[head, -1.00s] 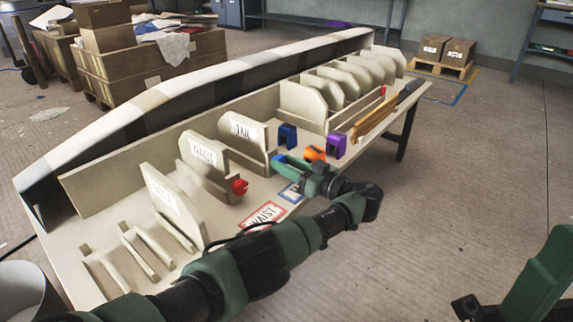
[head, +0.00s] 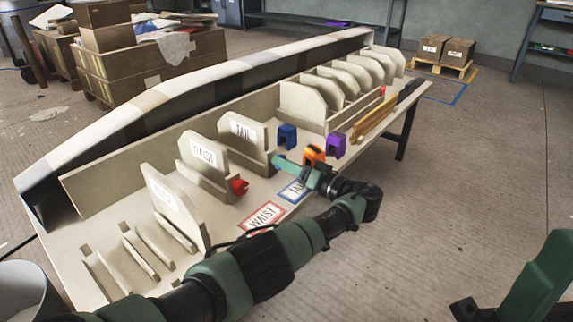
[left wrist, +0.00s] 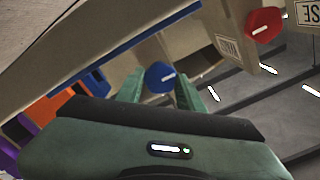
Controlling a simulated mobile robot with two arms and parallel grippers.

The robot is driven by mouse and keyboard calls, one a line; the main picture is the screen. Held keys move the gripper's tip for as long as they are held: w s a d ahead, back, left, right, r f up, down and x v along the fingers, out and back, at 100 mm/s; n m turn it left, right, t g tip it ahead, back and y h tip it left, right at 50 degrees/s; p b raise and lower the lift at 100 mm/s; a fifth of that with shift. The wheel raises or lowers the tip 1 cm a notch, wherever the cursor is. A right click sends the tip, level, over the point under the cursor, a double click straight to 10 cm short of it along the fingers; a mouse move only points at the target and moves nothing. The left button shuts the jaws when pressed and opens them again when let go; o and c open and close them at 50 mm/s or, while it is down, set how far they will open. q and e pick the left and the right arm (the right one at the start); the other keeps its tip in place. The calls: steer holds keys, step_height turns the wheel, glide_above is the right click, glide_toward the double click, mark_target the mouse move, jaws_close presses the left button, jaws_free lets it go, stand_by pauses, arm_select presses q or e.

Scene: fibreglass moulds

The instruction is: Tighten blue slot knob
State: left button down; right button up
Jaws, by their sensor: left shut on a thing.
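The blue slot knob (left wrist: 160,77), with a white line across its face, shows in the left wrist view. It sits at the end of a mould slot. My left gripper (head: 281,165) reaches over the table to the slot labelled TAIL (head: 243,130). Its two green fingers show in the left wrist view (left wrist: 158,90), one on each side of the knob, and are shut on it. In the head view the gripper hides most of the knob.
A red knob (head: 239,187) is on the neighbouring WAIST slot. Blue (head: 287,136), orange (head: 314,155) and purple (head: 336,145) clamp-like blocks stand beside the gripper. Upright mould boards line the table.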

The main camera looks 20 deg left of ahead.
arm_select(q)
steer(key=c, duration=0.9)
jaws_free()
steer(key=shift+v, duration=3.9)
